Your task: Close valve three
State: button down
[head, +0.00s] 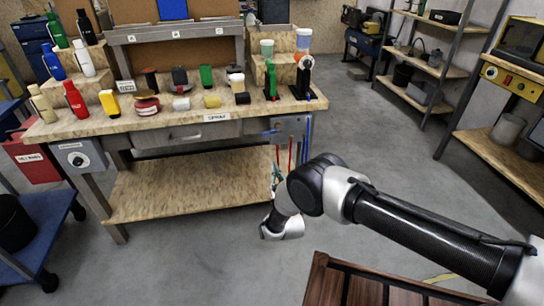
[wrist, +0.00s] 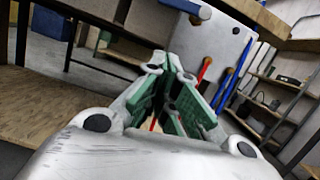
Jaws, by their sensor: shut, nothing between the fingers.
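A grey metal panel (head: 291,126) hangs at the right front of the workbench, with a blue part (head: 270,132) at its left. A red rod (wrist: 204,70) and blue rods (wrist: 232,75) hang down from the panel. No number is readable, so I cannot tell which part is valve three. My gripper (head: 278,172), with green finger pads, is shut and empty (wrist: 172,75). It is below and in front of the panel; the gap is unclear.
The workbench top (head: 140,121) holds bottles, cups and blocks. A lower shelf (head: 185,185) lies left of my gripper. A blue cart (head: 40,228) stands at left, a shelf rack (head: 420,65) at back right. A brown slatted object (head: 365,290) is at bottom. Floor between is clear.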

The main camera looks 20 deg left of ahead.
jog(key=w+a+r, duration=0.5)
jog(key=w+r, duration=0.1)
jog(key=w, duration=0.1)
jog(key=shift+w+a+r, duration=0.15)
jog(key=shift+w, duration=0.05)
dwell(0.4)
jog(key=shift+s+a+r, duration=0.1)
jog(key=shift+a+r, duration=0.05)
jog(key=shift+r, duration=0.3)
jog(key=shift+s+a+r, duration=0.1)
jog(key=shift+a+r, duration=0.05)
jog(key=shift+r, duration=0.25)
